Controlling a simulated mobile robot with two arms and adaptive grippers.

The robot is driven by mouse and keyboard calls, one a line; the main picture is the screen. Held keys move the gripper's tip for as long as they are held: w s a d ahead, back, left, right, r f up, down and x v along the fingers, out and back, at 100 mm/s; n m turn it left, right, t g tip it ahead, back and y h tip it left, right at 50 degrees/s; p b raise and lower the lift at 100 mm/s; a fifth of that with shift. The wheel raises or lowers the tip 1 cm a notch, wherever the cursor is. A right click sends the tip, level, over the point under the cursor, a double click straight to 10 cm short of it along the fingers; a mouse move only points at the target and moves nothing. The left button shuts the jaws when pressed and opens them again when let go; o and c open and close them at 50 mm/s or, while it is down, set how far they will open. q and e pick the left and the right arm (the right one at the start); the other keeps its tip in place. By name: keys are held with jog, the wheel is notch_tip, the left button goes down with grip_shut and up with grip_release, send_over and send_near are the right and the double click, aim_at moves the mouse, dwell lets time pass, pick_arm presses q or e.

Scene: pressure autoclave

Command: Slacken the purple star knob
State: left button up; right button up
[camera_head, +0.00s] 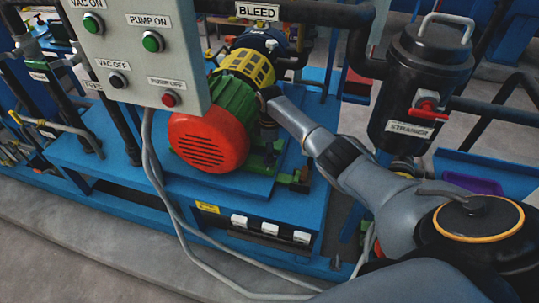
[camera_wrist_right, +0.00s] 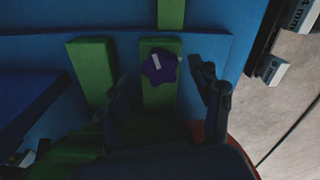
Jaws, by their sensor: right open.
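The purple star knob (camera_wrist_right: 160,66) shows in the right wrist view, on an upright green block (camera_wrist_right: 161,95) against a blue surface, with a small white mark on it. My right gripper (camera_wrist_right: 166,78) is open, with one dark finger to the left and below the knob and the other to its right. The fingers look apart from the knob; the depth between them is hard to judge. My left gripper is not in view.
The red-fronted motor (camera_head: 207,143) stands on a blue base, close to my right arm. A grey control box (camera_head: 140,50) with buttons hangs at upper left. A black strainer (camera_head: 418,85) stands right of the arm. A second green block (camera_wrist_right: 92,72) sits left of the knob.

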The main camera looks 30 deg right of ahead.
notch_tip(320, 180, up, 10)
jog(key=shift+r, duration=0.2)
dwell(0.5)
